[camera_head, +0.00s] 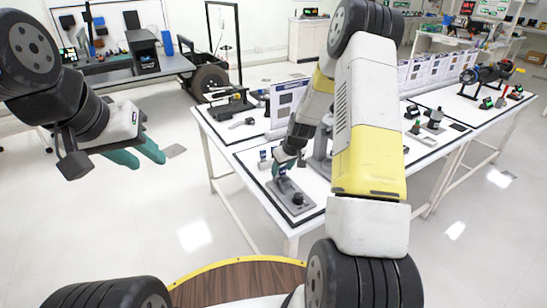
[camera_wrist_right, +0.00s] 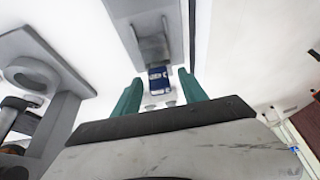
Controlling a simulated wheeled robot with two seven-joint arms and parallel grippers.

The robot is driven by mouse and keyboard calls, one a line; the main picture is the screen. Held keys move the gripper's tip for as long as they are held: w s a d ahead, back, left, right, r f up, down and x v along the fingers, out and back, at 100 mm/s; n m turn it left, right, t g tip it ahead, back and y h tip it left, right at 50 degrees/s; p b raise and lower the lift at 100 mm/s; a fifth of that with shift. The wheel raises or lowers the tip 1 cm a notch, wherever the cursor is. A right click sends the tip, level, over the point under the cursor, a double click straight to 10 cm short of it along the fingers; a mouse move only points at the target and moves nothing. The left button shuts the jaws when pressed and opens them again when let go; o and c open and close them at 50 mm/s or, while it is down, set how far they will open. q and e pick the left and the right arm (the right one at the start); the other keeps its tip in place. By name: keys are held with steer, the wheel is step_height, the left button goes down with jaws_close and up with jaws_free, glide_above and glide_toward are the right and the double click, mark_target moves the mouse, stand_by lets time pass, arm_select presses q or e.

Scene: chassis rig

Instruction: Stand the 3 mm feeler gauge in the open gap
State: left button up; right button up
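A small blue tag with white markings (camera_wrist_right: 158,82), perhaps part of the feeler gauge, shows between my right fingertips in the right wrist view. White shows on both sides of it, so the fingers look apart from it. It sits at the end of a grey block (camera_wrist_right: 128,12). My right gripper (camera_head: 283,166) is low over the near table corner in the head view; its teal fingers (camera_wrist_right: 160,82) are open. My left gripper (camera_head: 150,163) is open and empty, in the air left of the table. I cannot make out the gap or any 3 mm marking.
A grey plate with a dark knob (camera_head: 308,207) lies at the near table corner (camera_head: 291,232). A second blue-topped piece (camera_head: 263,155) stands behind. A grey fixture with a ring (camera_wrist_right: 62,110) is left in the wrist view.

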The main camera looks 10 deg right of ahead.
steer(key=s+a+r, duration=0.1)
steer(key=s+r, duration=0.4)
steer(key=r, duration=0.3)
steer(key=s+r+m, duration=0.1)
steer(key=s+r, duration=0.3)
steer(key=r, duration=0.4)
steer(key=s+a+r, duration=0.1)
steer(key=s+r, duration=0.4)
steer(key=r, duration=0.4)
steer(key=s+a+r+m, duration=0.1)
steer(key=s+r, duration=0.2)
steer(key=s, duration=0.6)
steer(key=s+a+r+m+t, duration=0.1)
steer(key=s+r, duration=0.3)
steer(key=s, duration=0.6)
steer(key=shift+s+a+r+t+y, duration=0.15)
steer(key=shift+a+r+t+y, duration=0.15)
steer(key=shift+a, duration=0.1)
